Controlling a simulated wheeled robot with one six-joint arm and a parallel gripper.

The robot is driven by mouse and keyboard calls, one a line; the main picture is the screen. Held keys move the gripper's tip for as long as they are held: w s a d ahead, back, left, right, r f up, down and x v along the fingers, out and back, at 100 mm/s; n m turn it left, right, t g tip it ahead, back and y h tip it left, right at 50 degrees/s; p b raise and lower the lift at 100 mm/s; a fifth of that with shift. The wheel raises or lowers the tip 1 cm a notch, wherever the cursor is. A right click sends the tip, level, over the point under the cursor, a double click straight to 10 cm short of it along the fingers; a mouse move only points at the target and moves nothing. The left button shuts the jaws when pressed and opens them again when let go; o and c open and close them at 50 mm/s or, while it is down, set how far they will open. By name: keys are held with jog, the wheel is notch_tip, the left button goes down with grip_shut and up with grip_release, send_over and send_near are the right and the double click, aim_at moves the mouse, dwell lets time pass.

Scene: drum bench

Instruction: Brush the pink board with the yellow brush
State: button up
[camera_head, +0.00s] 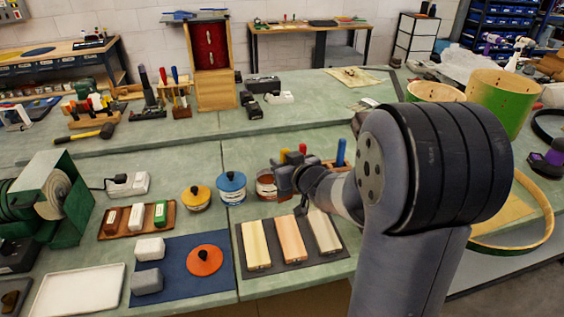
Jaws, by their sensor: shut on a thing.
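The pink board (290,240) lies in the middle of a dark tray (249,274), between a pale yellow board (256,245) and a greyish-beige board (324,232). My gripper (284,180) is above and behind the far end of these boards, near an open brown tin (265,186). It is shut on the yellow brush (283,155), whose yellow end shows just above the jaws. A small dark part hangs below the gripper, apparently the brush's lower end. I cannot tell whether it touches a board. My wrist hides most of the brush.
Red (302,149) and blue (341,152) handles stand behind my wrist. A blue-lidded tin (231,187) and a yellow-lidded tin (196,199) stand left of the gripper. A blue mat (217,284) holds grey blocks and an orange disc. Green drum shells (500,98) stand right.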

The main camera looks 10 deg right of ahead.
aim_at(281, 196)
jog(key=shift+f+b, duration=2.55)
jog(key=shift+f, duration=0.45)
jog(key=shift+f+b, duration=0.8)
jog(key=shift+f, duration=0.2)
jog(key=shift+s, duration=0.1)
dwell(0.3)
jog(key=shift+s, duration=1.55)
jog(key=shift+s, duration=1.45)
jog(key=shift+s, duration=1.5)
